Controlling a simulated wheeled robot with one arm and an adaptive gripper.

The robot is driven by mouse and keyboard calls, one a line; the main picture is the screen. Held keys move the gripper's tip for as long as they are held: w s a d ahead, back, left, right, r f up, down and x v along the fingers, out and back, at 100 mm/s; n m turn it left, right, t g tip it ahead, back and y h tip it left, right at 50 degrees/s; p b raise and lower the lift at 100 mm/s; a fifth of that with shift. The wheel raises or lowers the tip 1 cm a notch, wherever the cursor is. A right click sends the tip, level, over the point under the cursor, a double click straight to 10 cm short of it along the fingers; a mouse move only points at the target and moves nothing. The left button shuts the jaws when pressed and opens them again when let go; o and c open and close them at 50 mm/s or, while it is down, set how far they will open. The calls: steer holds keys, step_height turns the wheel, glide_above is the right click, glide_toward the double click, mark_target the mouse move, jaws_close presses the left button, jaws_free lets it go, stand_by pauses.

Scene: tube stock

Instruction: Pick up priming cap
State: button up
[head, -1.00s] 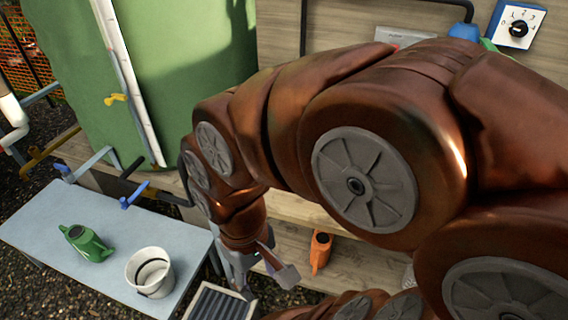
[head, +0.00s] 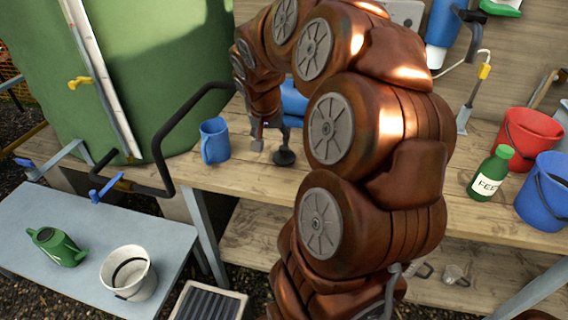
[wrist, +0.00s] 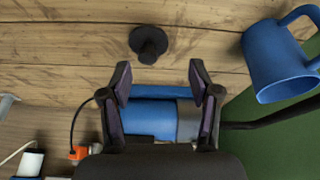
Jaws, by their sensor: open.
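A black priming cap (head: 284,157), a round disc with a stem, rests on the wooden bench top. It also shows in the wrist view (wrist: 149,42), just beyond my fingertips and slightly left of the line between them. My gripper (wrist: 160,80) is open and empty, its two dark fingers spread. In the head view my gripper (head: 266,137) is low over the bench, close beside the cap and partly hidden by my own arm. I cannot tell its exact height over the wood.
A blue mug (head: 214,141) stands left of the cap. A blue cylindrical body (wrist: 150,118) lies behind my fingers in the wrist view. A black bent pipe (head: 165,150) crosses near the bench's left end. A green bottle (head: 491,173) and red bucket (head: 529,139) stand right.

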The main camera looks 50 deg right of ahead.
mark_target(284, 148)
steer(key=shift+m+h, duration=0.3)
steer(key=shift+m, duration=0.4)
steer(key=d, duration=0.1)
steer(key=d+f, duration=0.1)
steer(key=d, duration=0.2)
steer(key=shift+w+f, duration=0.2)
steer(key=shift+w, duration=0.05)
steer(key=shift+s+p+x, duration=0.1)
steer(key=shift+p+x, duration=0.1)
steer(key=shift+x, duration=1.65)
steer(key=shift+s+p+x, duration=0.15)
steer(key=shift+p+x, duration=0.05)
steer(key=shift+x, duration=1.65)
jaws_close()
